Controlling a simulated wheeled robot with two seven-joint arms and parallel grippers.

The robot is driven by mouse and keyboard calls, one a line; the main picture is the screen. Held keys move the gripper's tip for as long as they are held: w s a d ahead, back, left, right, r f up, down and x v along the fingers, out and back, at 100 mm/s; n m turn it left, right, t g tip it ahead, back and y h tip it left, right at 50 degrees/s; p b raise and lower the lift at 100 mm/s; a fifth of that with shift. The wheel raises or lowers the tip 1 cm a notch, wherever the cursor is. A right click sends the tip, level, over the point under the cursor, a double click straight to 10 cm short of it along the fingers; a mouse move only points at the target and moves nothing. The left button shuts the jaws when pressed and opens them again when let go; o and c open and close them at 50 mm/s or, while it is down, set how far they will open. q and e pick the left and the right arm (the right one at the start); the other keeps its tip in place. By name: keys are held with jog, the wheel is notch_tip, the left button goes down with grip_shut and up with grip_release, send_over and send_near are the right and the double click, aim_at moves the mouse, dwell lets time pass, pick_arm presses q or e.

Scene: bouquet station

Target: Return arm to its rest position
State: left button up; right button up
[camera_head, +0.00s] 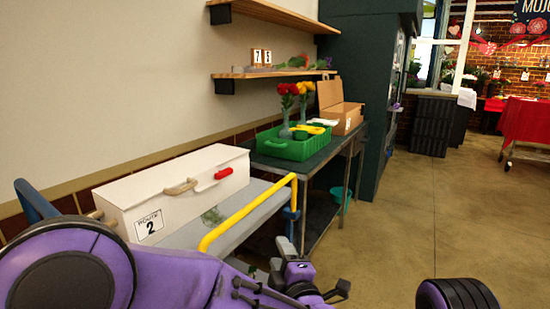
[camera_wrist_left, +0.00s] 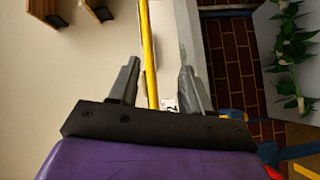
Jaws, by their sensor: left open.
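My left arm (camera_head: 170,275), purple with black joints, comes in from the lower left of the head view. My left gripper (camera_head: 312,272) is at its end, low in the picture, in front of the cart's yellow rail and the table. The left wrist view shows the same gripper (camera_wrist_left: 158,78) with its two grey fingers apart. Nothing is held between them; the yellow rail (camera_wrist_left: 149,50) shows in the gap, behind. A purple and black part of me (camera_head: 458,293) shows at the lower right edge; my right gripper is not in view.
A white box (camera_head: 175,190) marked Route 2 sits on a grey cart with a yellow rail (camera_head: 250,212). Beyond it, a table holds a green crate (camera_head: 290,148) with flowers and a cardboard box (camera_head: 345,115). Shelves (camera_head: 275,73) hang above. Floor (camera_head: 430,215) at right is clear.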

pick_arm(q)
jog(key=s+a+f+m+g+h+p, duration=0.25)
jog(key=s+a+f+m, duration=0.25)
jog(key=a+f, duration=0.5)
jog(key=s+a+f+m+g+h+p, duration=0.1)
jog(key=s+a+f+m+g+p, duration=0.3)
jog(key=a+f, duration=0.55)
jog(key=s+a+f+g+p, duration=0.1)
jog(key=s+a, duration=0.3)
jog(key=s, duration=0.4)
jog(key=s+a+f+m+g+y+p, duration=0.1)
jog(key=s+a+f+g, duration=0.2)
jog(key=s, duration=0.5)
jog(key=s+a+f+m+g+y+p, duration=0.1)
jog(key=s+a+f+g+p, duration=0.1)
jog(key=s+a, duration=0.3)
jog(key=s+f+g, duration=0.1)
jog(key=s, duration=0.2)
jog(key=shift+s+f, duration=0.25)
jog(key=shift+f, duration=0.1)
